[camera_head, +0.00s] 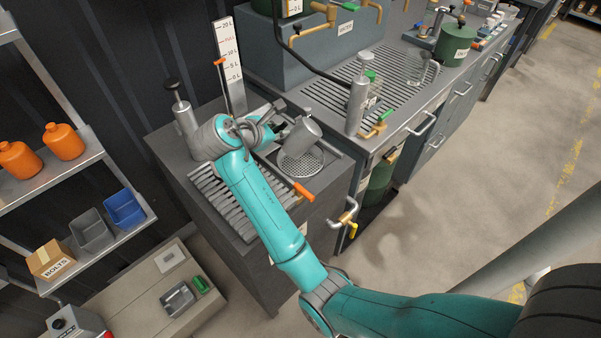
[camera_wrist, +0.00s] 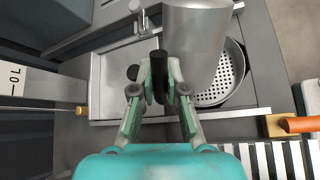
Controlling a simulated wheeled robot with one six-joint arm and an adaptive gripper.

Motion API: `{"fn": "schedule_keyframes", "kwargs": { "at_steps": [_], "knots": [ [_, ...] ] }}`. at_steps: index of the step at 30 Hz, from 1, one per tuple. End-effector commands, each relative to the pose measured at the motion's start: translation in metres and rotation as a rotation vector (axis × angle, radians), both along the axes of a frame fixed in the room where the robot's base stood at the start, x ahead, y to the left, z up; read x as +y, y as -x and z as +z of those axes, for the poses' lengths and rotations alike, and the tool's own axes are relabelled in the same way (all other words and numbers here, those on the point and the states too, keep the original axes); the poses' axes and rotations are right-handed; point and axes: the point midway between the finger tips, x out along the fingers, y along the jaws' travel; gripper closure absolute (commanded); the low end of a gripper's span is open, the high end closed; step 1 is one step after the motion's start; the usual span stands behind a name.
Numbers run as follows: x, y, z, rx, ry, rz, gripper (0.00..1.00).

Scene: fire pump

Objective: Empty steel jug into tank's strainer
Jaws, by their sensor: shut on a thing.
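The steel jug (camera_head: 300,135) is a plain metal cylinder, leaning over the round perforated strainer (camera_head: 301,166) in the tank top. In the wrist view the jug (camera_wrist: 196,38) covers part of the strainer (camera_wrist: 228,72), whose holes show at its right. My gripper (camera_wrist: 160,88) is shut on the jug's black handle (camera_wrist: 160,68). In the head view my gripper (camera_head: 279,129) is partly hidden by my wrist, left of the jug. The jug's inside is hidden, and I see no stream of liquid.
An orange-handled lever (camera_head: 303,192) lies in front of the strainer, beside a slatted rack (camera_head: 228,203). A marked level board (camera_head: 228,62) stands behind. A steel cylinder with a black knob (camera_head: 183,115) stands at left. A tall steel bottle (camera_head: 356,105) is on the grated counter at right.

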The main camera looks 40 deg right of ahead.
Motion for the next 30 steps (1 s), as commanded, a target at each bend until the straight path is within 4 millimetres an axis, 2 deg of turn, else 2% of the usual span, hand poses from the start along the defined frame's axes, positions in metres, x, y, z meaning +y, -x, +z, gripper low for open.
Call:
{"fn": "schedule_keyframes", "kwargs": {
  "at_steps": [4, 30],
  "knots": [
    [0.0105, -0.0053, -0.0067, 0.047, 0.086, 0.003, 1.0],
    [0.0082, -0.0044, -0.0053, 0.041, 0.079, 0.0, 1.0]
  ]
}}
